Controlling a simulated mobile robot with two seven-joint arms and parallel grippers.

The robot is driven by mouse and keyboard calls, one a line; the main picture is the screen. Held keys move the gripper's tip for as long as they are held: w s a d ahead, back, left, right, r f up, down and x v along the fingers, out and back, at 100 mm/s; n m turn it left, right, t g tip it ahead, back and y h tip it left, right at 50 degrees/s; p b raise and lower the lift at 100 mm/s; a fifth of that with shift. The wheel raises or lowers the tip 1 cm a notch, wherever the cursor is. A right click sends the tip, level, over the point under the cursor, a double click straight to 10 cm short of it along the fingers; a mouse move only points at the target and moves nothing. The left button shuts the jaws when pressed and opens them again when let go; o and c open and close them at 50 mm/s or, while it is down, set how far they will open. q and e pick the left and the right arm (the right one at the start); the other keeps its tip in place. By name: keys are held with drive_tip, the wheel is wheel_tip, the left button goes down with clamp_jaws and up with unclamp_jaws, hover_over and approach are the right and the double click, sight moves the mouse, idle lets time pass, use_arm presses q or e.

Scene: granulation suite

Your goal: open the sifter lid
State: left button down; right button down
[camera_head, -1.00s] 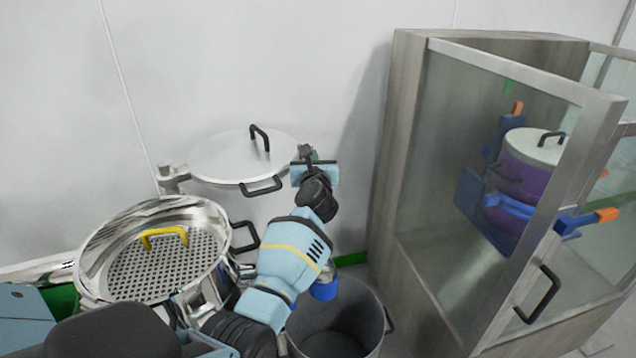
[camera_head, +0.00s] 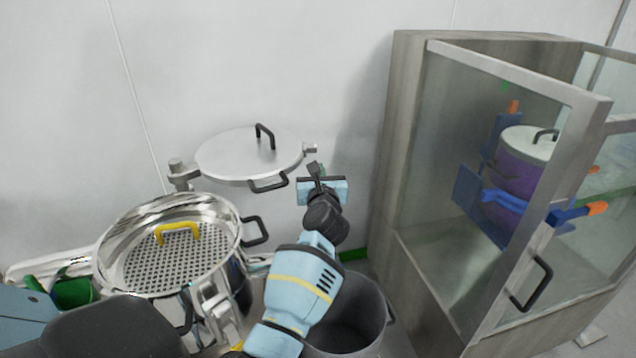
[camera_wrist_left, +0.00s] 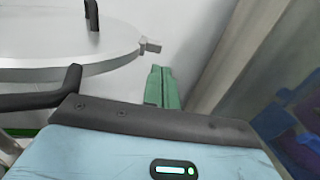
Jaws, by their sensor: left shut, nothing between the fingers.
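The round grey sifter lid (camera_head: 225,163) hangs behind the sifter pan, swung clear of it, near the hinge post (camera_head: 182,178). It has a black handle on top and another at its front edge. The steel sifter pan (camera_head: 225,215) is uncovered, showing a perforated sieve with a yellow handle. My left gripper (camera_head: 316,168) is just right of the lid, apart from it, shut and empty. In the left wrist view its green fingers (camera_wrist_left: 162,88) are together, with the lid (camera_wrist_left: 60,45) at upper left. My right gripper is not in view.
A tall glass-fronted cabinet (camera_head: 400,150) stands close on the right with its door open. Inside is a purple pot (camera_head: 525,180) in a blue holder. A grey bin (camera_head: 372,320) stands below my left arm. The white wall is close behind the lid.

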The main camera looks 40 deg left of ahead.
use_arm(q)
drive_tip(key=shift+v, duration=2.7)
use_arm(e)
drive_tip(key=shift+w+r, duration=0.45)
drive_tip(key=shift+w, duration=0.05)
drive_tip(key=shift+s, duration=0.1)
